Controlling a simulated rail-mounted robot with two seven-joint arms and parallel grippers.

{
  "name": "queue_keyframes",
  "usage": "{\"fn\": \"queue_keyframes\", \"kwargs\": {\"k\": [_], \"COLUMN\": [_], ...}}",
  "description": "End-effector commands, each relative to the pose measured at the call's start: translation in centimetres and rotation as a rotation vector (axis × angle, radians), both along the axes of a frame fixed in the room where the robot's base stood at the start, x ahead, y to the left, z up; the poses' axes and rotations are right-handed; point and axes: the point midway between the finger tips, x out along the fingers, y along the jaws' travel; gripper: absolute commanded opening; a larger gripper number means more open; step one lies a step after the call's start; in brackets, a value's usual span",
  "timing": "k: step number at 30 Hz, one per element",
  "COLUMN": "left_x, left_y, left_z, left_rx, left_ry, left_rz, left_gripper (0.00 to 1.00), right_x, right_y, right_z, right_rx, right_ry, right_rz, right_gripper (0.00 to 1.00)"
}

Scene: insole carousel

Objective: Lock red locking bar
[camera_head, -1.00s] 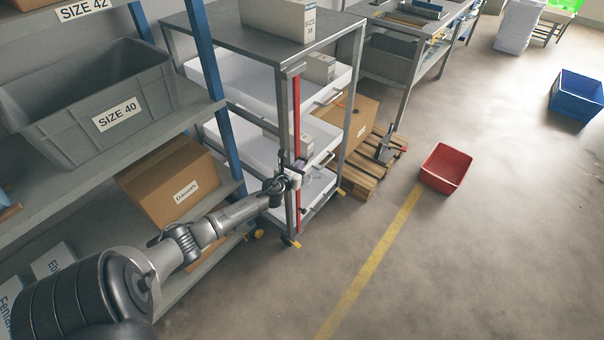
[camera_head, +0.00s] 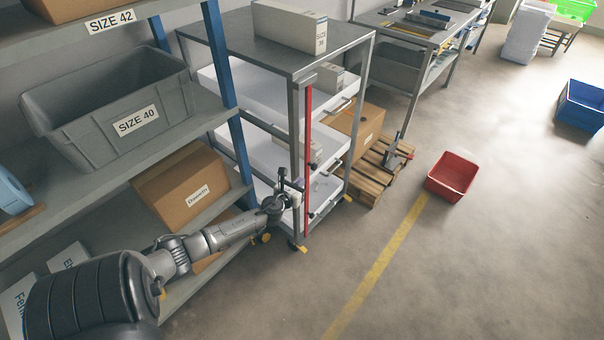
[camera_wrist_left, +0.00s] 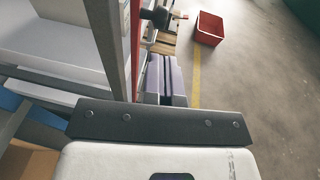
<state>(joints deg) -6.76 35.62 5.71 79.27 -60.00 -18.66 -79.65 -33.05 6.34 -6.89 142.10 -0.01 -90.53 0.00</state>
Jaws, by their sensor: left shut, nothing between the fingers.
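The red locking bar (camera_head: 308,140) stands upright along the front corner post of the grey trolley (camera_head: 345,42). In the left wrist view the red bar (camera_wrist_left: 135,40) runs beside the grey post, left of the fingers. My left gripper (camera_head: 294,184) is at the trolley's front corner, low on the post and just left of the bar in the head view. Its fingers (camera_wrist_left: 165,80) are shut together with nothing between them. I cannot tell whether they touch the bar or post. My right gripper is not in view.
White trays (camera_head: 262,160) fill the trolley's levels. A shelf rack with a grey SIZE 40 bin (camera_head: 90,130) and a Diametz-like labelled carton (camera_head: 165,205) stands at left. A red bin (camera_head: 452,176) and pallet (camera_head: 378,178) lie beyond. The floor at right is mostly clear.

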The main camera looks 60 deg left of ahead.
Motion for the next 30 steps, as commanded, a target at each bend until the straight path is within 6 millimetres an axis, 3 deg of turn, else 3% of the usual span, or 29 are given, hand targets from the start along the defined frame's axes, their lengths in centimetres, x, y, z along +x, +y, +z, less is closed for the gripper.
{"fn": "queue_keyframes", "kwargs": {"k": [6,12,30], "left_x": [-3.6,-5.7,-6.7], "left_y": [-2.1,-3.3,-3.9], "left_z": [0.9,1.1,1.3], "left_rx": [-0.001,0.0,0.0], "left_ry": [0.001,0.0,-0.001], "left_rz": [-0.001,0.0,0.0], "left_gripper": [0.0,0.0,0.0], "right_x": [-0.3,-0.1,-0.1], "right_y": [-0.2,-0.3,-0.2], "right_z": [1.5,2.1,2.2], "right_rx": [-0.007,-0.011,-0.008], "right_ry": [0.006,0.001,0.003], "right_rz": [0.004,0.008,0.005], "right_gripper": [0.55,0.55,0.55]}}
